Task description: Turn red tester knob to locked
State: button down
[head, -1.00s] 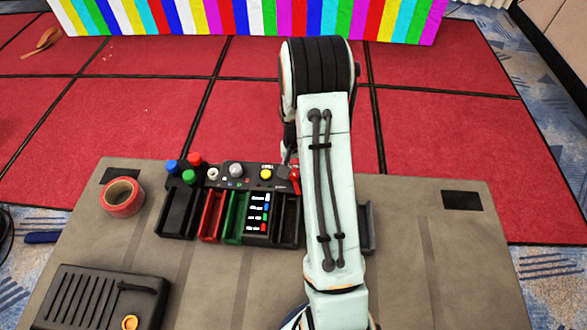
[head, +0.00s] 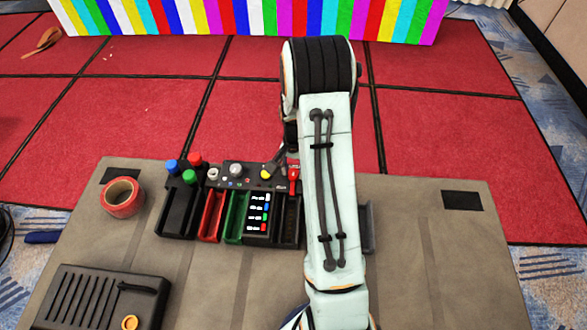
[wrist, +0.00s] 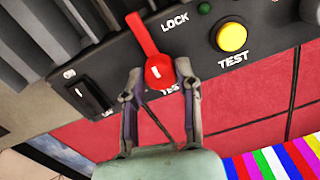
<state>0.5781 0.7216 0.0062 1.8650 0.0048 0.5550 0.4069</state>
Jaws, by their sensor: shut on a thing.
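The red knob (wrist: 158,68) sits on the dark tester panel (wrist: 200,50) in the wrist view. Its long red handle points up and left, to the left of the word LOCK. A partly hidden label shows just below the knob's round end. My gripper (wrist: 159,78) has one finger on each side of the round end and is shut on it. In the head view the red knob (head: 293,178) shows at the panel's right end, just left of my arm. My gripper there is mostly hidden behind the arm.
A yellow TEST button (wrist: 233,37) and a black rocker switch (wrist: 90,95) flank the knob. Colored bins (head: 211,216) stand in front of the panel. A red tape roll (head: 122,197) lies left; the table's right side is mostly clear.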

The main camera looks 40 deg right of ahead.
aim_at(292, 172)
jog(key=c, duration=0.8)
grip_release()
notch_tip(292, 172, up, 12)
jog(key=shift+a, duration=0.1)
